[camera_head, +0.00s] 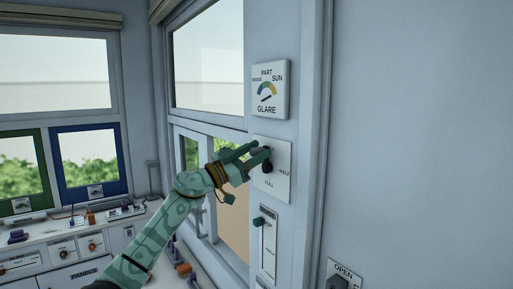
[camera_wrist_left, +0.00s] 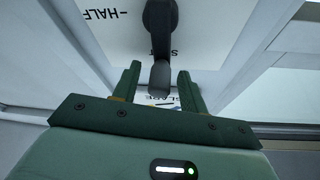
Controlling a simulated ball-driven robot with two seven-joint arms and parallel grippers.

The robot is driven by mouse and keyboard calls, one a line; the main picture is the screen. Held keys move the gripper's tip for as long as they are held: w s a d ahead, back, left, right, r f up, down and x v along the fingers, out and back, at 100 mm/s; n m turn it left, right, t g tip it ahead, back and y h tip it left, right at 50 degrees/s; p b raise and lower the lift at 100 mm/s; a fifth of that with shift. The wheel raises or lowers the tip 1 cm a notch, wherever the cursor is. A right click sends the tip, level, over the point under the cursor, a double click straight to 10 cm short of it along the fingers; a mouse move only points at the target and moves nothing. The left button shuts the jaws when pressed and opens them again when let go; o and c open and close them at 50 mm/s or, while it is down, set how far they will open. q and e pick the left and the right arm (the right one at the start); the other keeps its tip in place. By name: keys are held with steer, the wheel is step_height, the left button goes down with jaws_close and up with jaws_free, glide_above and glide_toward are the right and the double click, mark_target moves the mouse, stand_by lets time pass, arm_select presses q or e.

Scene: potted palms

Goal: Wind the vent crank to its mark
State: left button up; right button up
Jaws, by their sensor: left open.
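The vent crank (camera_head: 267,165) is a dark arm on a white plate (camera_head: 281,189) fixed to the wall. The plate is marked HALF at its right and FULL at its bottom. In the left wrist view the dark crank (camera_wrist_left: 160,27) ends in a grey knob (camera_wrist_left: 160,77). My left gripper (camera_head: 258,151) is at the plate's upper left, and its green fingers partly cover the crank in the head view. In the wrist view the open fingers (camera_wrist_left: 158,80) stand on either side of the knob, with gaps showing. My right gripper is not in view.
A GLARE dial (camera_head: 269,90) is on the wall above the crank plate. A slider panel (camera_head: 267,246) is below it. A panel marked OPEN (camera_head: 344,275) is at the lower right. Windows and a bench (camera_head: 50,243) with controls lie to the left.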

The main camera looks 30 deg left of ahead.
arm_select(q)
steer(key=shift+w+d, duration=0.15)
steer(key=shift+w, duration=0.05)
jaws_close()
